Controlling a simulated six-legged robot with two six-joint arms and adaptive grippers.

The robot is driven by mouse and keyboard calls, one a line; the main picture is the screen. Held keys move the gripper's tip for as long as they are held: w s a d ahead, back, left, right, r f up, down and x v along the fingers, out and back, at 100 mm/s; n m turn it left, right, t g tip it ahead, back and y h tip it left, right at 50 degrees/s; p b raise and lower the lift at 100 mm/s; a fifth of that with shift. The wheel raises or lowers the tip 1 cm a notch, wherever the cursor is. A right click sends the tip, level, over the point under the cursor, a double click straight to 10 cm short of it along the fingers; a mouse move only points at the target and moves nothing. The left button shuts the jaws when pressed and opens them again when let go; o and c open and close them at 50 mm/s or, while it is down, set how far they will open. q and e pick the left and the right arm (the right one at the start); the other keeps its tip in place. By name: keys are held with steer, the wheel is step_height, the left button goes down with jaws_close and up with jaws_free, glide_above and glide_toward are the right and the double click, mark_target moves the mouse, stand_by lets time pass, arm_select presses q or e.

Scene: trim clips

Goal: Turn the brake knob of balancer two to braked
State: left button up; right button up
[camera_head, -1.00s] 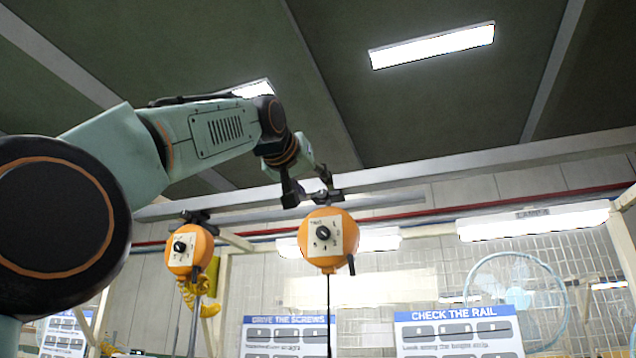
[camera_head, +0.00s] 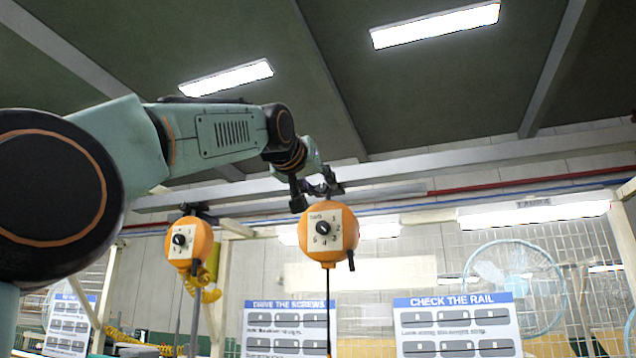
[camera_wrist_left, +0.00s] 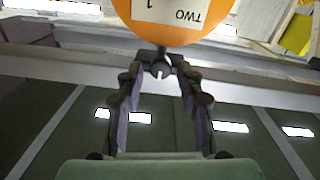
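Balancer two (camera_head: 336,252) is an orange round housing hanging under the rail at the middle of the head view. Its pale face plate carries a black knob (camera_head: 323,228) ringed by numbers. The knob's exact setting is too small to read. In the left wrist view, the housing (camera_wrist_left: 206,28) fills the top edge, with TWO upside down on its plate and the knob out of frame. My left gripper (camera_head: 315,191) is open and empty, just above the housing near its hanger. Its two spread fingers (camera_wrist_left: 160,88) show on either side of the hanger hook (camera_wrist_left: 161,68). My right gripper is not in view.
A second orange balancer (camera_head: 190,256) with its own knob hangs to the left. The overhead rail (camera_head: 440,168) runs close behind my gripper. A thin cable (camera_head: 328,290) drops from balancer two. A fan (camera_head: 515,285) and signboards stand farther back. The space in front of the face looks clear.

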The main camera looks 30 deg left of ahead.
arm_select(q)
steer(key=shift+w+d, duration=0.1)
steer(key=shift+d, duration=0.05)
steer(key=c, duration=0.3)
steer(key=shift+a+f, duration=0.1)
steer(key=shift+a, duration=0.2)
jaws_close()
steer(key=shift+d+m, duration=0.15)
steer(key=shift+m, duration=0.15)
steer(key=m, duration=0.4)
steer(key=shift+m, duration=0.3)
steer(key=m, duration=0.8)
steer(key=shift+m+p, duration=0.3)
steer(key=shift+m, duration=1.9)
steer(key=shift+g, duration=0.3)
